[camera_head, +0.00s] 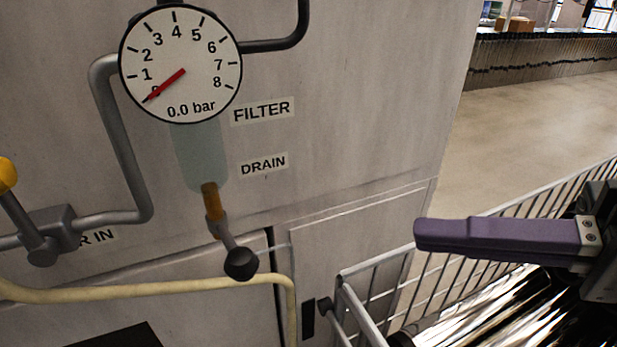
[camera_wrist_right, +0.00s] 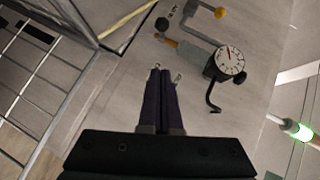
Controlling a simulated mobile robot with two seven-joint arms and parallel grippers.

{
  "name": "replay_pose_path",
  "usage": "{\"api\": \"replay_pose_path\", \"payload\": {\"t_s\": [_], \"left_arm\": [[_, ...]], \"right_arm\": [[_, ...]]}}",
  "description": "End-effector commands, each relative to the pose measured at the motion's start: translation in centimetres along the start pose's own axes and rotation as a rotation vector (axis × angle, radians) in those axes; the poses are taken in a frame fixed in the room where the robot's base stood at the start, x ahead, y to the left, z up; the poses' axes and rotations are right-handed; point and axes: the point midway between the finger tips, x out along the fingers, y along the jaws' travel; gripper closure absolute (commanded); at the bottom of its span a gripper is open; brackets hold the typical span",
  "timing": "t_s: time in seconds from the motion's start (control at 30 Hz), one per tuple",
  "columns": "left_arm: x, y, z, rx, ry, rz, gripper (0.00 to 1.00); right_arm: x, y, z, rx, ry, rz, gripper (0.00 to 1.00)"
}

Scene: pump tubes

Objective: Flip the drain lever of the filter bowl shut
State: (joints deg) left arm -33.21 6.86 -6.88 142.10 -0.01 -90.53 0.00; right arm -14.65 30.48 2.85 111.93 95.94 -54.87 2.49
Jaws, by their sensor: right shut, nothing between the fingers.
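The filter bowl (camera_head: 202,160) is a pale translucent cylinder under the gauge on the grey panel, beside the FILTER and DRAIN labels. Below it is a brass drain fitting (camera_head: 211,199). The drain lever (camera_head: 240,263) has a black ball knob and slants down to the right from the fitting. The knob (camera_wrist_right: 162,24) also shows at the top of the right wrist view. My right gripper (camera_head: 418,235), with purple fingers, is shut and empty, right of the lever and clear of it. Its fingers (camera_wrist_right: 166,72) lie together in the wrist view. My left gripper is out of view.
The round gauge (camera_head: 180,63) reads 0.0 bar. A yellow-knobbed valve lever (camera_head: 8,175) is at the far left. A cream hose (camera_head: 150,289) runs below the drain lever. A wire basket (camera_head: 365,290) stands at lower right. The panel between lever and gripper is clear.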

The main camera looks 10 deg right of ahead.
Motion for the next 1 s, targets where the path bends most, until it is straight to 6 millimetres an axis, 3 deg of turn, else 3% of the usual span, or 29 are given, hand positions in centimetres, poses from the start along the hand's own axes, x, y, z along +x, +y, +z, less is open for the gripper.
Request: {"api": "replay_pose_path", "payload": {"t_s": [0.17, 0.53, 0.73, 1.0], "left_arm": [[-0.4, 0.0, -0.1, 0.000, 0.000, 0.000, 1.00], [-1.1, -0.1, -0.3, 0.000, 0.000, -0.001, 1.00], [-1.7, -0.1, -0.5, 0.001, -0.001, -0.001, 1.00], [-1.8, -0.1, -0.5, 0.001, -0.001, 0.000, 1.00]], "right_arm": [[2.3, -0.3, -0.1, 0.000, 0.000, -0.005, 1.00], [10.1, -0.2, 0.0, 0.001, -0.001, -0.004, 1.00], [11.9, -0.1, 2.2, 0.002, -0.002, -0.001, 1.00], [12.6, 0.0, 2.9, -0.001, 0.000, 0.001, 1.00]]}}
